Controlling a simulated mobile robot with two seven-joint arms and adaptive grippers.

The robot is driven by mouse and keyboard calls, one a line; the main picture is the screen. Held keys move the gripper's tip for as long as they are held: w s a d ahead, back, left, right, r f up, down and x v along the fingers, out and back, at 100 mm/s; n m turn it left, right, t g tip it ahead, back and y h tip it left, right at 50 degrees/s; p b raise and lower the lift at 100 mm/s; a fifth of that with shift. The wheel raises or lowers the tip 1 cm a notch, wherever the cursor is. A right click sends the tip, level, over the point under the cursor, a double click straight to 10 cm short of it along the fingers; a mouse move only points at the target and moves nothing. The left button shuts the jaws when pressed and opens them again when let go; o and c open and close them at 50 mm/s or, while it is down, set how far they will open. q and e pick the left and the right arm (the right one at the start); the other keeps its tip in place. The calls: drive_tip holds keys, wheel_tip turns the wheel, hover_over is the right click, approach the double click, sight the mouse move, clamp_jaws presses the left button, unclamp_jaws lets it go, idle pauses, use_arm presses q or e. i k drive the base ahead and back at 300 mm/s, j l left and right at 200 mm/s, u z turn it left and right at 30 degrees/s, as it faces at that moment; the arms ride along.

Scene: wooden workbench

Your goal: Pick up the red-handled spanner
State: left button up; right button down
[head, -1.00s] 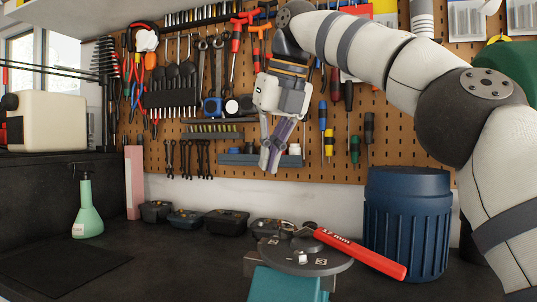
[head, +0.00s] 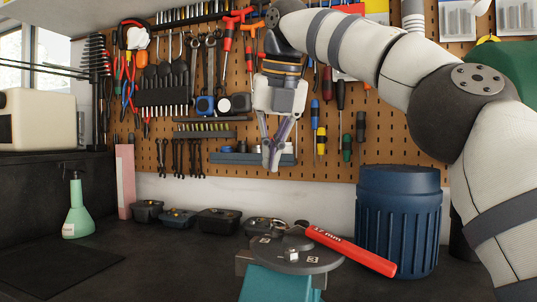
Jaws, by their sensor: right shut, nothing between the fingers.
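The red-handled spanner (head: 350,250) lies across a round dark plate (head: 290,262) on top of a teal stand (head: 280,283). Its metal head is on the plate, and its red handle, marked "17 mm", sticks out to the right and toward me, past the plate's edge. My right gripper (head: 272,168) hangs pointing down in front of the pegboard, above and slightly left of the plate. Its fingers are together and hold nothing. It is clear of the spanner. My left gripper does not show.
A blue ribbed bin (head: 398,220) stands right behind the spanner's handle. Several small black trays (head: 218,221) line the back of the bench. A green bottle (head: 77,212) stands at left beside a dark mat (head: 58,268). The pegboard (head: 350,170) holds many tools.

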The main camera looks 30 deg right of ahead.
sight(381, 265)
drive_tip(key=z, duration=1.45)
